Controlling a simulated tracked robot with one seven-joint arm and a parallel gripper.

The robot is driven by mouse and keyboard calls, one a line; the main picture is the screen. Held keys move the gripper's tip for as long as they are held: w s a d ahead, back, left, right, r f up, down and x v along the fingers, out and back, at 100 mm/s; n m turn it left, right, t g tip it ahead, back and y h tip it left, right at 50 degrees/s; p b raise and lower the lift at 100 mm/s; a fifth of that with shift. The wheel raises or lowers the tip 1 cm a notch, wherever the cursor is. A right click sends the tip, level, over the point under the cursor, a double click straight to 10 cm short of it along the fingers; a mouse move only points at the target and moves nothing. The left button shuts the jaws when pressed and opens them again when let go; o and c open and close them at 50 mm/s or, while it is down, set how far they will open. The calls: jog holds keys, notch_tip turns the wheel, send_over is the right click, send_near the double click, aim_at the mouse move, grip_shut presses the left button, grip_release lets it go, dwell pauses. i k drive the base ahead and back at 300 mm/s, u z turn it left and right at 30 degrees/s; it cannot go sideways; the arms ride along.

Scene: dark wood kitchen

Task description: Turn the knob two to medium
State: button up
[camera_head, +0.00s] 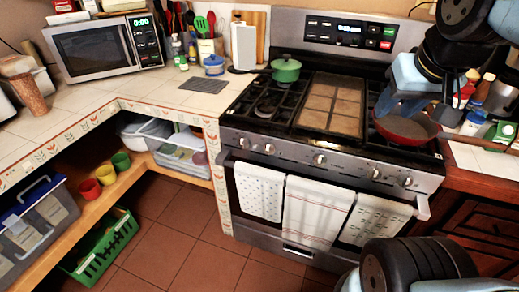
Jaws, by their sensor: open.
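The stove (300,190) has a row of several silver knobs along its front panel. The leftmost knob (243,143) and the second from the left (270,148) sit close together. A middle knob (320,160) stands apart, and two more knobs sit at the right, one of them here (375,173). The knobs' settings are too small to read. My gripper (410,108) is open at the upper right, over the red pan (408,128) as seen here, up and right of the knobs and apart from them. It hides part of the pan.
A green pot (285,70) stands on a back left burner, and a tan griddle (333,101) covers the middle. Towels (315,210) hang on the oven handle below the knobs. Bottles (473,122) crowd the right counter. The floor (185,225) before the stove's left side is clear.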

aim_at(268, 148)
jog(key=z, duration=0.45)
jog(key=i, duration=0.1)
jog(key=u, duration=2.5)
jog(key=k, duration=1.25)
jog(key=z, duration=0.85)
jog(key=i, duration=1)
